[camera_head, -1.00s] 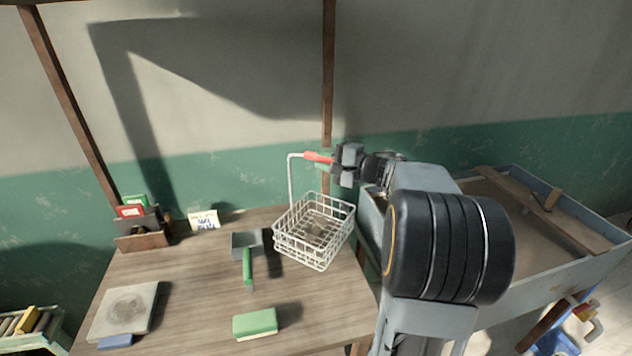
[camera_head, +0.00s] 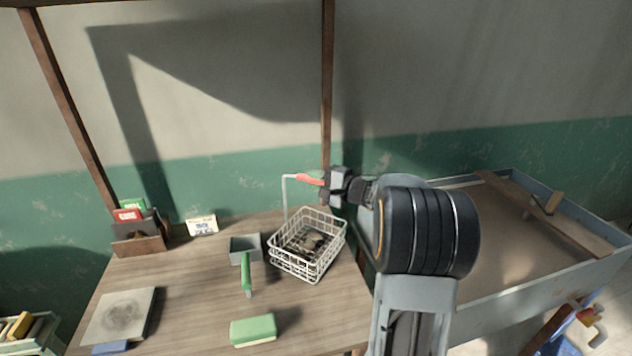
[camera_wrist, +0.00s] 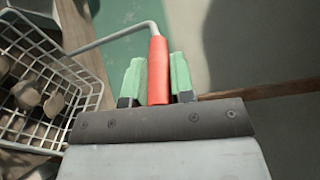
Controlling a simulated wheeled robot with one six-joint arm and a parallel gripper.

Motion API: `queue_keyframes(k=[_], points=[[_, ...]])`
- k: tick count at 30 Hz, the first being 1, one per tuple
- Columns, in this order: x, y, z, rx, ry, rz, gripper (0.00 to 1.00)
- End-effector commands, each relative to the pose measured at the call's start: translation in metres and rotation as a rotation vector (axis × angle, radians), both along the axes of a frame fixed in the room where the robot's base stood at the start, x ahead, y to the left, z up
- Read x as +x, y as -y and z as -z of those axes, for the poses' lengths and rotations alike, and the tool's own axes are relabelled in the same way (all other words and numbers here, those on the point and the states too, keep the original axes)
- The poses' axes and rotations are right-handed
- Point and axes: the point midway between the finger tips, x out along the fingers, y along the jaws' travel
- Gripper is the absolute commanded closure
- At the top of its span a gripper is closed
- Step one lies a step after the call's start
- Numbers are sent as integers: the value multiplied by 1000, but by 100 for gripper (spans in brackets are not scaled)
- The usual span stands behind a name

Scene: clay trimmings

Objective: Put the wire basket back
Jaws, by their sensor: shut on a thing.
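The white wire basket (camera_head: 308,262) is at the right back of the wooden table, with some brownish lumps inside. It also shows at the left of the wrist view (camera_wrist: 45,75), with rounded clay-like pieces in it. A bent wire handle with a red grip (camera_head: 311,180) rises from its side. My gripper (camera_head: 326,184) is shut on the red grip, with a green finger pad on each side of it in the wrist view (camera_wrist: 158,82). The basket looks roughly level; I cannot tell whether its bottom touches the table.
A green-handled scoop (camera_head: 246,270) lies just left of the basket. A green sponge-like block (camera_head: 253,330), a grey slab (camera_head: 120,315), a small card (camera_head: 201,226) and a wooden holder (camera_head: 139,243) are on the table (camera_head: 190,290). A large trough (camera_head: 540,265) stands at the right.

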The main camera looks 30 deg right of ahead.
Motion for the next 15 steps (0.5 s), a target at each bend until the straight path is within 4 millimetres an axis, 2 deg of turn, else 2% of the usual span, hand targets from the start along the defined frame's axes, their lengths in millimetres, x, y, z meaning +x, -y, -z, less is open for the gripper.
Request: queue_keyframes(k=[8,9,15], points=[[0,0,0,1,2,-1,100],[0,0,2,0,-1,0,73],[0,0,2,1,-1,0,54]])
